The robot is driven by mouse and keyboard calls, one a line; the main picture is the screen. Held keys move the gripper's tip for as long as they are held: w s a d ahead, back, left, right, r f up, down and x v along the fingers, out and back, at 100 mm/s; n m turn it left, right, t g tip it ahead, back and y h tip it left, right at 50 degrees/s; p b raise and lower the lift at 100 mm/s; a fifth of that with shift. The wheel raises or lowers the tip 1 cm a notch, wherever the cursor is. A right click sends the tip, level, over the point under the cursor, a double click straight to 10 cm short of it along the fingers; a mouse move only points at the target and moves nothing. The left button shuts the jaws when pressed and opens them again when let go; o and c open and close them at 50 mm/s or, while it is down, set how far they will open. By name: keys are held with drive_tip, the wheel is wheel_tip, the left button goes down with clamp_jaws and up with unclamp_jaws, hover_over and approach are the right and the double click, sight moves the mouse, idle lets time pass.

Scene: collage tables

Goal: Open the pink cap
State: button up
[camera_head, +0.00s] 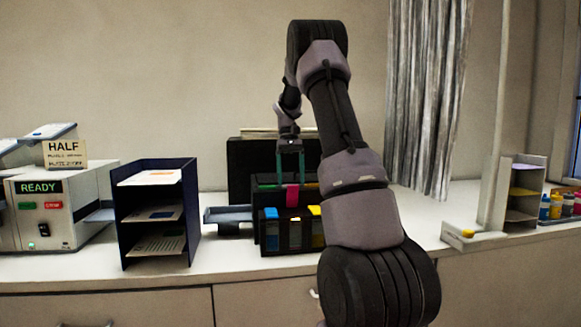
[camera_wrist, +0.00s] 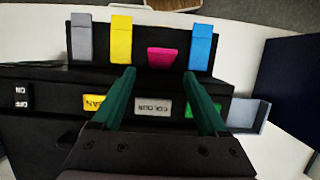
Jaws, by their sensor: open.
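The pink cap (camera_head: 292,197) is on the front of a black printer-like machine (camera_head: 268,238), between a blue cap (camera_head: 270,213) and a yellow cap (camera_head: 314,210). In the wrist view the pink cap (camera_wrist: 162,58) looks shorter than its neighbours; in the head view it sits higher than they do. My gripper (camera_head: 290,178) is above the machine with its green fingers pointing down. In the wrist view my gripper (camera_wrist: 159,74) is open and empty, and the pink cap appears just beyond and between the fingertips. I cannot tell whether they touch it.
A grey cap (camera_wrist: 82,38) is beside the yellow one. A dark shelf of papers (camera_head: 160,213) stands left of the machine, with a white READY device (camera_head: 50,210) further left. A grey tray (camera_head: 228,215) juts from the machine's left side. Bottles (camera_head: 556,207) stand far right.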

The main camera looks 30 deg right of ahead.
drive_tip(key=v, duration=1)
